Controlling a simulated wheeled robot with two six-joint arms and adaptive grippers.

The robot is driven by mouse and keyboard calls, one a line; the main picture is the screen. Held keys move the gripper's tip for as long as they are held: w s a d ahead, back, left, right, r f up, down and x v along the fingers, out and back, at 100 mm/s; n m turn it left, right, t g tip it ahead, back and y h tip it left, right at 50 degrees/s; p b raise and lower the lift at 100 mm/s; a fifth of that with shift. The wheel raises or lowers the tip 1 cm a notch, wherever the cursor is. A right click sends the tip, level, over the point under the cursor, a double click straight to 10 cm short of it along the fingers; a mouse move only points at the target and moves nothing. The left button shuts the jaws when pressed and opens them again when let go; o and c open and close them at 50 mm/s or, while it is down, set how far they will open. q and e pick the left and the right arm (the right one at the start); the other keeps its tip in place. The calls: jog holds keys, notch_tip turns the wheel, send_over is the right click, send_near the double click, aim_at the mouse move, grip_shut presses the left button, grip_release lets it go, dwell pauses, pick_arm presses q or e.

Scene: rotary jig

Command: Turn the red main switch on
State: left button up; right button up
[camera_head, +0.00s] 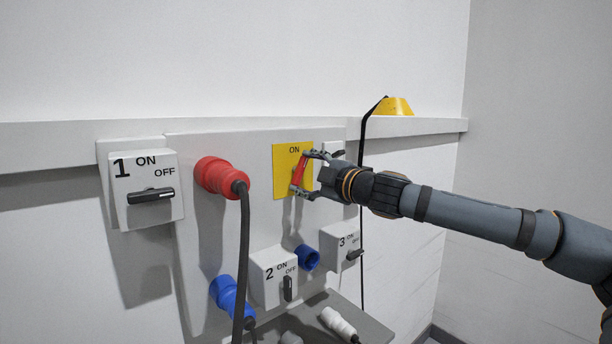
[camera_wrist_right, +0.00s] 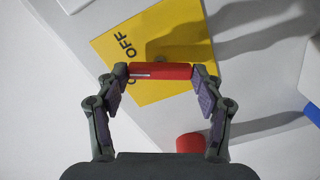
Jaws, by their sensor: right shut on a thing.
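The red main switch handle (camera_head: 299,170) sits on a yellow plate (camera_head: 281,185) marked ON at its top, on the wall panel. In the head view the handle stands close to upright, leaning a little to the right at its top. My right gripper (camera_head: 303,172) is shut on the handle, one finger at each end. In the right wrist view the red handle (camera_wrist_right: 160,72) lies between the two fingertips, in front of the yellow plate (camera_wrist_right: 150,30), where OFF is readable and another word is mostly covered. My left gripper is not in view.
Switch box 1 (camera_head: 145,205), switch box 2 (camera_head: 270,293) and switch box 3 (camera_head: 335,258) surround the plate. A red plug (camera_head: 215,176) with a black cable and a blue plug (camera_head: 230,297) stick out left. A yellow beacon-like object (camera_head: 394,106) sits on the ledge.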

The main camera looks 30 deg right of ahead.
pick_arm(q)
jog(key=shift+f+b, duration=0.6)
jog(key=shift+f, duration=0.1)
pick_arm(e)
jog(key=n, duration=0.5)
jog(key=shift+f, duration=0.1)
jog(key=shift+n, duration=0.3)
jog(key=o, duration=1.2)
jog(key=shift+c, duration=0.2)
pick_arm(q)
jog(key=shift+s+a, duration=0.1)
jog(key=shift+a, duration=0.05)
